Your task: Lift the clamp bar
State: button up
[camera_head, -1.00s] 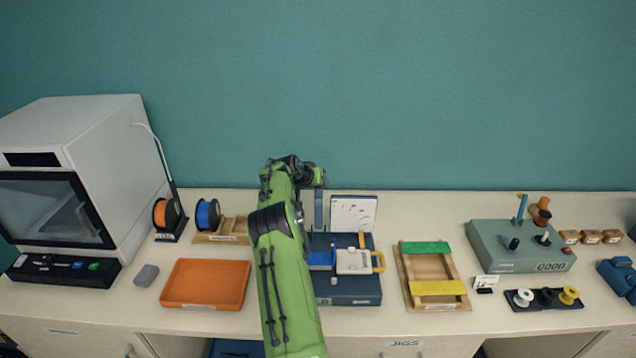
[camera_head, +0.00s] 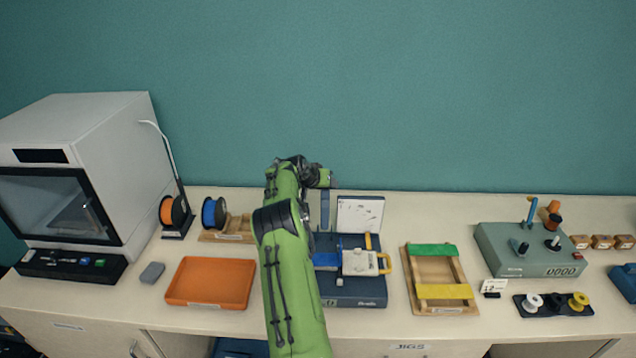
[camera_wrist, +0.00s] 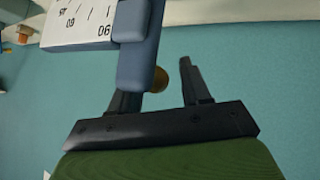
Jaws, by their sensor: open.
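A dark blue fixture (camera_head: 355,290) stands on the bench right of my arm in the head view. It carries a pale block (camera_head: 356,262) with a yellow handle (camera_head: 384,263), and a blue upright post (camera_head: 325,212) at its back left. I cannot tell for certain which part is the clamp bar. My gripper (camera_wrist: 158,82) is open in the wrist view, with no object visibly clamped between its fingers. A blue bar (camera_wrist: 138,45) overlaps the left finger there; contact cannot be told. A small yellow-orange round part (camera_wrist: 160,79) shows between the fingers. My arm hides the fixture's left side.
A white panel (camera_head: 360,214) stands behind the fixture; a scale plate (camera_wrist: 80,25) shows in the wrist view. An orange tray (camera_head: 211,283) lies left of my arm, a wooden frame (camera_head: 439,282) right of the fixture. A grey-green control box (camera_head: 520,258) stands farther right.

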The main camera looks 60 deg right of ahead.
jog(key=b+v, duration=0.2)
jog(key=v, duration=1.3)
jog(key=shift+b, duration=0.35)
jog(key=shift+f, duration=0.1)
jog(key=s+a+r+n+t+y+b, duration=0.1)
jog(key=a+r+n+t+y, duration=0.25)
jog(key=a, duration=1.25)
jog(key=a+r+n+t+y, duration=0.2)
jog(key=a+r+n, duration=0.15)
jog(key=a, duration=1.15)
jog(key=s+a+f+n+y, duration=0.2)
jog(key=s+a+f+n, duration=0.1)
jog(key=s+a, duration=0.4)
jog(key=s+a+f+n+y, duration=0.2)
jog(key=s+a+f+n, duration=0.1)
jog(key=s+a, duration=0.5)
jog(key=a+n, duration=0.1)
jog(key=a, duration=0.2)
jog(key=shift+s+t+b, duration=0.25)
jog(key=shift+t+b, duration=0.05)
jog(key=shift+t, duration=0.05)
